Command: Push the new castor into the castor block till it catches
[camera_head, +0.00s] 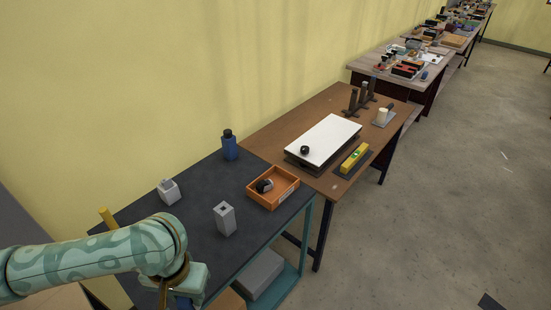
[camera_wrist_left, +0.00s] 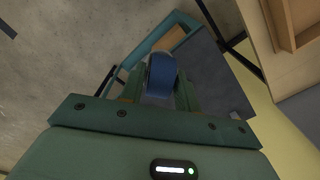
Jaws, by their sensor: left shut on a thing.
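A light grey upright block (camera_head: 225,219) with a dark hole in its top, which looks like the castor block, stands on the dark table top. In the left wrist view, my left gripper (camera_wrist_left: 160,88) is shut on a blue, wheel-like thing with a grey lower part, which looks like the new castor (camera_wrist_left: 161,72). My right gripper is in neither view.
An orange tray (camera_head: 285,194) with a black wheel-like thing (camera_head: 264,186) in it sits at the table's right. A blue bottle (camera_head: 229,148) stands at the back, and a smaller grey block (camera_head: 168,191) at the left. The table top between them is clear.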

